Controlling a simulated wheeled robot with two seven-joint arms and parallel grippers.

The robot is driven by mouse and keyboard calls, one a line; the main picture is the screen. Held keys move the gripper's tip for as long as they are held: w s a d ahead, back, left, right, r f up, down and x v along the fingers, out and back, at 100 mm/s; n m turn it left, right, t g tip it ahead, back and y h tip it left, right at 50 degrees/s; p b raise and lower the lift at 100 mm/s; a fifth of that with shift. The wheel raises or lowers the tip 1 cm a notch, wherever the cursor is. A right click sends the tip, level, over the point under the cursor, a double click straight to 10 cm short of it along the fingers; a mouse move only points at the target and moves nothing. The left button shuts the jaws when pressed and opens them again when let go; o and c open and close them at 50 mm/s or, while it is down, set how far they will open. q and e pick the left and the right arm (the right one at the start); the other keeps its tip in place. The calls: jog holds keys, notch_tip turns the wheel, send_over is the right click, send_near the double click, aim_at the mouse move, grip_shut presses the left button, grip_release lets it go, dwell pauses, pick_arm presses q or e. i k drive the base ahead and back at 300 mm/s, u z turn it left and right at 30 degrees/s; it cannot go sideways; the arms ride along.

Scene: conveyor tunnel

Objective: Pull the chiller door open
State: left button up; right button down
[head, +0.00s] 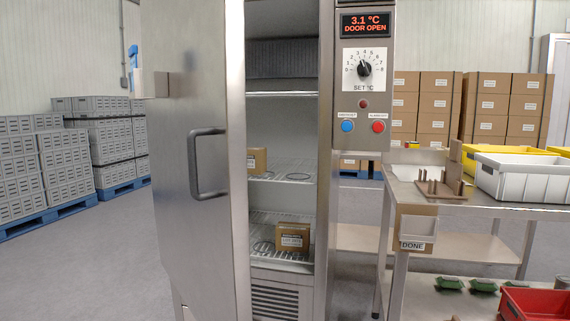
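The chiller door (192,235) is a tall steel panel with a dark grey bar handle (197,163) on its face. It stands swung open to the left of the chiller, and the shelves inside show between the door and the control panel. The display (366,24) reads 3.1 °C and DOOR OPEN. A small labelled carton (293,239) sits on a lower wire shelf, and another carton (257,161) sits on the shelf above, partly hidden by the door edge. Neither gripper is in view, and nothing holds the handle.
A steel table (455,199) at the right bears a wooden peg rack (440,188) and a white bin (521,177). A red bin (535,304) is below. Stacked grey crates (32,165) stand at the left. The floor (95,262) left of the door is clear.

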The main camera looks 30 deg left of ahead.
aim_at(197, 134)
jog(key=i, duration=0.3)
jog(key=u, duration=1.35)
